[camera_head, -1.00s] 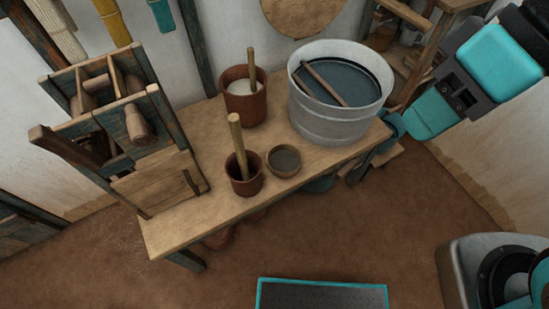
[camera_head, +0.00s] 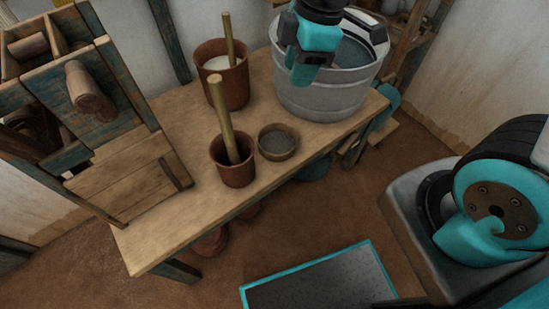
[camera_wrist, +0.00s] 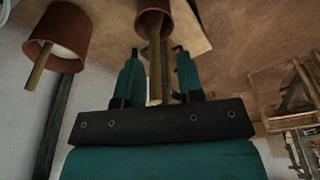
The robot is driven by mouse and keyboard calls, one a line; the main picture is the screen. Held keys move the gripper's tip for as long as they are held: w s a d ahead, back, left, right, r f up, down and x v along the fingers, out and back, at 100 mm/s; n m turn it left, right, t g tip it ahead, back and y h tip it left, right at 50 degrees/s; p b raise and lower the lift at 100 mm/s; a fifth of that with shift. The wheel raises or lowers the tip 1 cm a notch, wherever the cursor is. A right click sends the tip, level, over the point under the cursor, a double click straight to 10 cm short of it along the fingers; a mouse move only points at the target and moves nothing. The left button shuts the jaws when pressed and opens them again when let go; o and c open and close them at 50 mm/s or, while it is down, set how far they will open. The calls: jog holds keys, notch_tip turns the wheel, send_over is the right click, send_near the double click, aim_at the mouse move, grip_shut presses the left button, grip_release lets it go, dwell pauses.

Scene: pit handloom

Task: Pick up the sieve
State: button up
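The small round sieve (camera_head: 278,142), with a brown rim and grey inside, sits on the wooden table (camera_head: 215,215), right of a brown pot. My gripper (camera_head: 303,72) is in front of the metal tub's left rim in the head view, above and apart from the sieve. In the wrist view my gripper's (camera_wrist: 159,65) two teal fingers stand apart. A pot's stick shows between them, further off. I cannot make out the sieve in the wrist view.
A brown pot with a stick (camera_head: 234,162) stands close left of the sieve. A larger pot (camera_head: 222,88) with pale contents is behind it. The metal tub (camera_head: 320,100) stands at the table's right end. A wooden frame (camera_head: 95,120) takes up the left end.

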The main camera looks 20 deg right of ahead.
jog(key=w+d+f+n+h+b, duration=0.1)
jog(key=w+f+n+b, duration=0.15)
jog(key=f, duration=0.45)
jog(key=w+d+f+n+b, duration=0.1)
jog(key=w+f+n+b, duration=0.15)
jog(key=f, duration=0.35)
jog(key=w+d+f+n+h+b, duration=0.1)
jog(key=w+d+f+n+b, duration=0.15)
jog(key=f, duration=0.45)
jog(key=b, duration=0.3)
send_over(290, 155)
jog(key=shift+n, duration=0.25)
jog(key=f, duration=1.1)
jog(key=shift+w+d+f, duration=0.1)
jog(key=shift+w+d, duration=0.1)
jog(key=shift+a+f+b, duration=0.1)
jog(key=shift+f+b, duration=1)
jog(key=shift+f, duration=1.95)
jog(key=shift+c, duration=0.3)
grip_shut()
